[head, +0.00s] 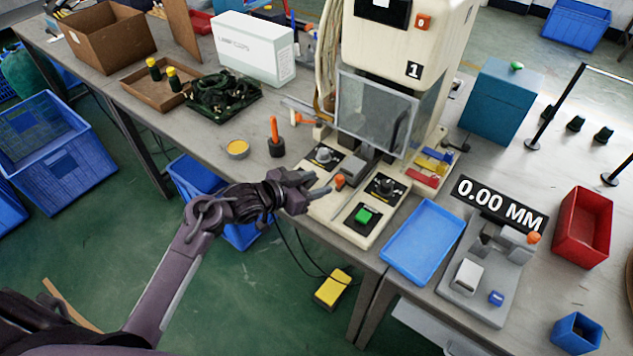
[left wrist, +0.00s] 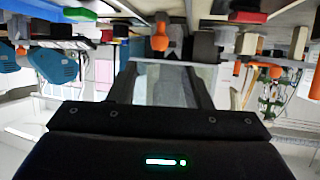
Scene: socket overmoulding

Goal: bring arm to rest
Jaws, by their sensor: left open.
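My left gripper (head: 322,183) shows in the head view, its arm coming in from the lower left. It is in front of the table edge, near the left front corner of the moulding machine's control base (head: 326,207). Its jaws are open, and I see nothing held between them. In the left wrist view the two fingers of the left gripper (left wrist: 172,75) reach away from the dark gripper body, and the scene appears upside down. An orange knob (head: 339,181) on the machine base lies just beyond the fingertips. My right gripper is not in view.
The moulding machine (head: 408,55) stands behind the gripper. A blue tray (head: 424,240) and a gauge reading 0.00 MM (head: 499,204) are to the right. A black tool with an orange handle (head: 276,142) stands on the left table. A yellow pedal (head: 333,288) lies on the open green floor.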

